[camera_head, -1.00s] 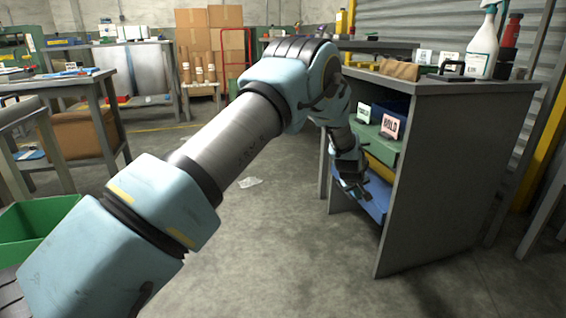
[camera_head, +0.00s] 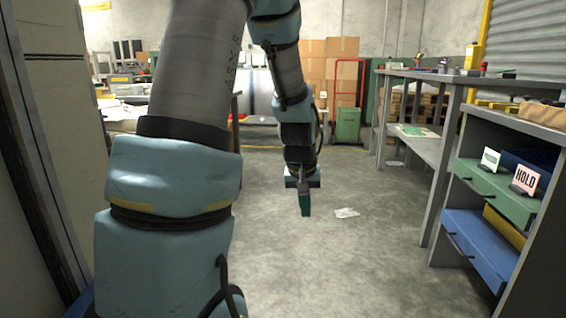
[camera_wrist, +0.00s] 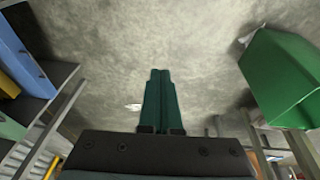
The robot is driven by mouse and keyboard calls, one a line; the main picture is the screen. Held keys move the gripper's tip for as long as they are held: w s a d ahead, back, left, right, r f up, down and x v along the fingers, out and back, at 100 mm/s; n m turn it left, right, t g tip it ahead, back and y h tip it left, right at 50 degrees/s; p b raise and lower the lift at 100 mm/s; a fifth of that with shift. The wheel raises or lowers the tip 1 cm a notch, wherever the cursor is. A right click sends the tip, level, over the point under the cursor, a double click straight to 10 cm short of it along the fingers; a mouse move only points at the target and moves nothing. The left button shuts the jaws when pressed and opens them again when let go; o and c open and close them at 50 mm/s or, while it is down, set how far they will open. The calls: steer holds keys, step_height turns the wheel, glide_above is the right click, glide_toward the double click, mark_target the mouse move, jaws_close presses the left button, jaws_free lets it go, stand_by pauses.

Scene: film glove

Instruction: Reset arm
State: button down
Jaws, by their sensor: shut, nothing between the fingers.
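My gripper (camera_head: 305,204) hangs in the middle of the head view, pointing down over the open floor. Its teal fingers are closed together and hold nothing. In the wrist view the shut fingers (camera_wrist: 159,85) point up the picture, with bare concrete floor behind them. My arm is bent, rising at the left and coming down in the centre. It is clear of the shelf unit (camera_head: 497,120) at the right.
Green and blue trays (camera_head: 490,188) sit in the shelf unit, with a pink HOLD sign (camera_head: 526,179). A scrap of paper (camera_head: 346,213) lies on the floor. A green bin (camera_wrist: 280,80) shows at right in the wrist view.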

steer(key=s+a+r+g+y+p, duration=0.1)
steer(key=s+a+r, duration=0.2)
steer(key=s+a, duration=1)
step_height(320, 180, up, 32)
steer(key=p, duration=3.3)
steer(key=shift+w+d, duration=0.3)
steer(key=shift+w, duration=0.05)
